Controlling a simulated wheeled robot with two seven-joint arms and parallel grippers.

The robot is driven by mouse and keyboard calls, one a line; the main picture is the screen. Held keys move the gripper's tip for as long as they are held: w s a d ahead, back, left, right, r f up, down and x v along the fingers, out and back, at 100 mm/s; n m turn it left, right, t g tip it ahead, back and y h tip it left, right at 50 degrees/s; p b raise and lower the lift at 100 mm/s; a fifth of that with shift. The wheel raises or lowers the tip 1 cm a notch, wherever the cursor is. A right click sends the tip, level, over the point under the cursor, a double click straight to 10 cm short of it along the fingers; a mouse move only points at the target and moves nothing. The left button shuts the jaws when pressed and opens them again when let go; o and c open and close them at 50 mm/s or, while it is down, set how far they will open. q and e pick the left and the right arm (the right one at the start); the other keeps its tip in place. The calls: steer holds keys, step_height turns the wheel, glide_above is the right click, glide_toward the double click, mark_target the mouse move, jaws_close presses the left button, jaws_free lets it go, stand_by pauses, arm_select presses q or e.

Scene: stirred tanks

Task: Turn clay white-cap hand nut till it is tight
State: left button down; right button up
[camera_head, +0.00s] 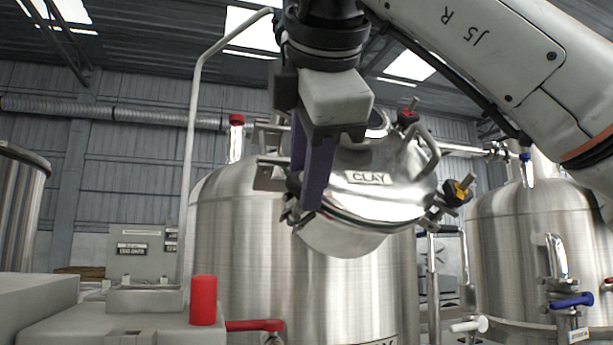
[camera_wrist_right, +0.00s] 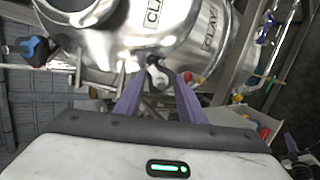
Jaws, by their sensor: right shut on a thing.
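The steel tank's lid (camera_head: 385,183), labelled CLAY, is closed on the tank and seen from below its top. My right gripper (camera_head: 305,205) reaches down from above to the lid's left front edge, its purple fingers pointing down. In the right wrist view, the white-cap hand nut (camera_wrist_right: 157,76) sits at the lid's rim between the fingertips of my right gripper (camera_wrist_right: 159,82), which is shut on it. In the head view the gripper hides this nut. How tight the nut is cannot be seen. My left gripper is not in view.
A red-cap nut (camera_head: 407,117) and a yellow-cap nut (camera_head: 461,191) sit on the lid's rim at the right. A blue-cap one (camera_wrist_right: 36,51) shows in the wrist view. A tall bent pipe (camera_head: 192,150) stands left of the gripper. Another tank (camera_head: 510,235) stands right.

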steer(key=shift+r+m, duration=0.1)
steer(key=shift+m, duration=0.6)
steer(key=o, duration=1)
steer(key=shift+o, duration=0.2)
steer(key=v, duration=1)
steer(key=shift+r, duration=0.15)
steer(key=shift+s, duration=0.1)
